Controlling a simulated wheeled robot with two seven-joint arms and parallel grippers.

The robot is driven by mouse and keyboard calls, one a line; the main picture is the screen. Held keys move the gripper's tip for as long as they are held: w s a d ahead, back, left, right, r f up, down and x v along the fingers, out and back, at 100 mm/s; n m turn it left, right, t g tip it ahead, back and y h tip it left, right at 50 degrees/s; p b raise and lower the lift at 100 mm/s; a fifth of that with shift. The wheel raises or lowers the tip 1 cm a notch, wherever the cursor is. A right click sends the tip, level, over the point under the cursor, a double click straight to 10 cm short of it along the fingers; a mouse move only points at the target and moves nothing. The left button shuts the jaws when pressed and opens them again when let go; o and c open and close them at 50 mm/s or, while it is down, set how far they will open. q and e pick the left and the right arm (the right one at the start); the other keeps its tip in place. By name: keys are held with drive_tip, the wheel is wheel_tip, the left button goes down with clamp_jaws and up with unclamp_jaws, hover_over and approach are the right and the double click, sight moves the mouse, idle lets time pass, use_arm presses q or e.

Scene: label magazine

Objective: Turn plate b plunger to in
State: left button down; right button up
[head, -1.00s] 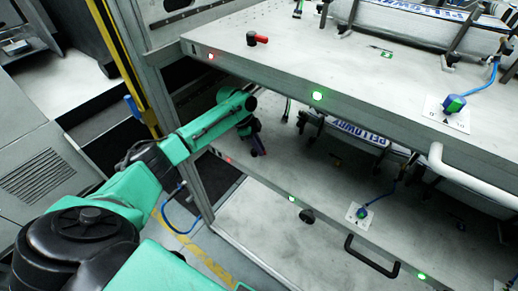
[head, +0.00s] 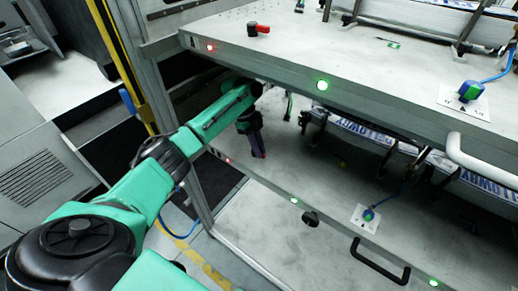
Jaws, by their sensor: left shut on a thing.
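The plate b plunger appears to be the small red-tipped piece (head: 264,155) on the lower plate (head: 300,165), near its left front corner. It is mostly hidden by my left gripper (head: 259,150). My left arm reaches in between the two plates, and this gripper points down at the lower plate with its fingers shut on the plunger. Whether the plunger stands in or out cannot be made out. A similar black plunger with a red cap (head: 259,30) lies on the upper plate (head: 300,50). My right gripper is out of view.
The upper plate's edge overhangs my left forearm closely. A grey frame post (head: 190,150) stands left of the plates. Green-and-blue knobs with blue hoses sit on the upper (head: 469,90) and lower plates (head: 369,215). A black handle (head: 380,262) juts from the lower front edge.

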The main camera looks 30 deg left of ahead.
use_arm(q)
drive_tip(key=shift+s+f, duration=0.1)
drive_tip(key=c, duration=0.9)
unclamp_jaws()
